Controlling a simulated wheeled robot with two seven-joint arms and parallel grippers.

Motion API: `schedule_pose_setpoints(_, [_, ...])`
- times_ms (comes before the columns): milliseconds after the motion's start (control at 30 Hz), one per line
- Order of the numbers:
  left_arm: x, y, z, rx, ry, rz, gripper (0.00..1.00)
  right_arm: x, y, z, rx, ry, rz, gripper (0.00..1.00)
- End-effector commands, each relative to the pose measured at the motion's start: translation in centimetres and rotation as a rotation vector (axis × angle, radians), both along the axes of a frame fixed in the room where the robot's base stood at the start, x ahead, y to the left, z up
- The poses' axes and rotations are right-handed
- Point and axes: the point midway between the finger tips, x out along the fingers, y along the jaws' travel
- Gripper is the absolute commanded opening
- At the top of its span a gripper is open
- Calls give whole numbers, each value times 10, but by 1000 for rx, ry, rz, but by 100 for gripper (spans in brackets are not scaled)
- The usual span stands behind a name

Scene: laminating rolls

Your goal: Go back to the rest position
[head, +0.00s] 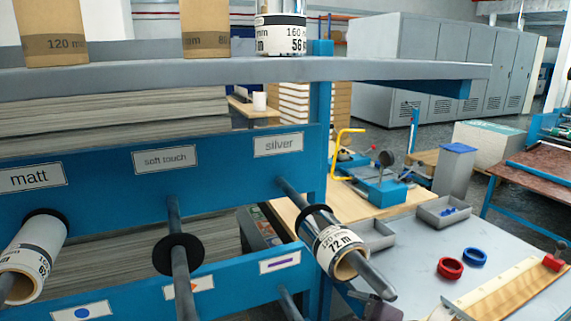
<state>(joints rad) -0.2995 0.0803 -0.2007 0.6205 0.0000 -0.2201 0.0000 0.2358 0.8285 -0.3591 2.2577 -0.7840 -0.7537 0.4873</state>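My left gripper is not in view. A dark grey part at the bottom edge, just below the silver rod's end, looks like my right gripper (376,307). It is mostly cut off, and its fingers cannot be made out. A white roll marked 72 m (333,246) sits around the rod under the "silver" label (278,144), with the rod's tip sticking out in front. The rod under "soft touch" (180,277) carries only a black disc (178,254). Another white roll (34,257) sits on the rod under "matt" (38,177).
A grey shelf (200,72) with upright rolls crosses above the blue rack. At right, a grey table (411,251) holds a red ring (451,269), a blue ring (475,257), grey trays (443,211) and a wooden ruler board (512,287). Grey cabinets stand behind.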

Motion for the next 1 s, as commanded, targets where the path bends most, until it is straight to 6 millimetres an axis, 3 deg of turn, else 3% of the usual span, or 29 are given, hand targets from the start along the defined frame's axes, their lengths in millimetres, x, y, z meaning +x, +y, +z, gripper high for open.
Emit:
schedule_pose_setpoints(33, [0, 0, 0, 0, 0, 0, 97, -9, 10, -8, 62, 19, -65, 93])
schedule_pose_setpoints(133, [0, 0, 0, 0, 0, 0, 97, -24, 6, -22, 146, 78, -244, 93])
schedule_pose_setpoints(400, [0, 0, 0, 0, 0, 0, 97, -87, -38, -77, 235, 384, -661, 93])
schedule_pose_setpoints(733, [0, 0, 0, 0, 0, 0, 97, -182, -69, -128, 268, 770, -969, 93])
schedule_pose_setpoints(1000, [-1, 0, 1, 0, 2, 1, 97, -166, -67, -208, 245, 796, -970, 93])
